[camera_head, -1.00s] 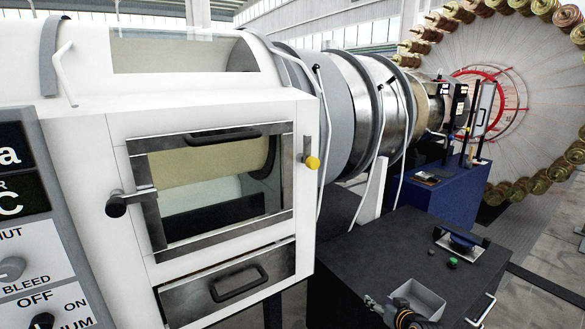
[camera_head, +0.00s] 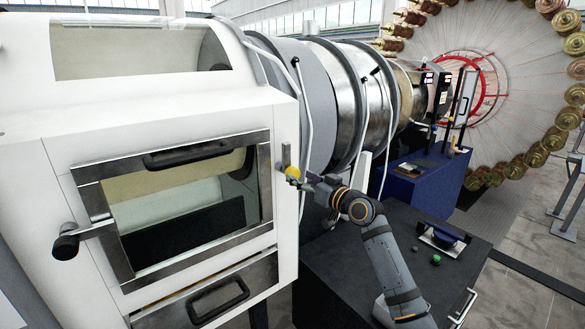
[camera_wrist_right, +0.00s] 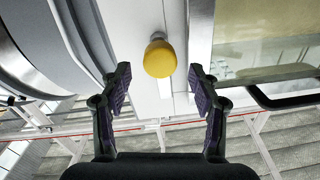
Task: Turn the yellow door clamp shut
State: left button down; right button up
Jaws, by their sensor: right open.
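The yellow door clamp knob (camera_head: 292,173) sits on a grey metal bar at the right side of the framed glass door (camera_head: 180,205) on the white machine. My right gripper (camera_head: 304,180) is right beside the knob in the head view. In the right wrist view, the yellow knob (camera_wrist_right: 159,58) lies between and a little beyond the two open fingers (camera_wrist_right: 157,90). The fingers look apart from it, with a gap on each side. My left gripper is not in view.
A black door handle (camera_head: 187,153) runs along the door's top, and a black-knobbed lever (camera_head: 66,244) is at its left. A drawer (camera_head: 215,298) is below. A dark cabinet (camera_head: 340,275) stands under my right arm. Steel drums (camera_head: 335,100) lie behind.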

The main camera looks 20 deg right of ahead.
aim_at(296, 175)
jog(key=shift+p+x, duration=0.55)
jog(key=shift+x, duration=1.75)
grip_shut()
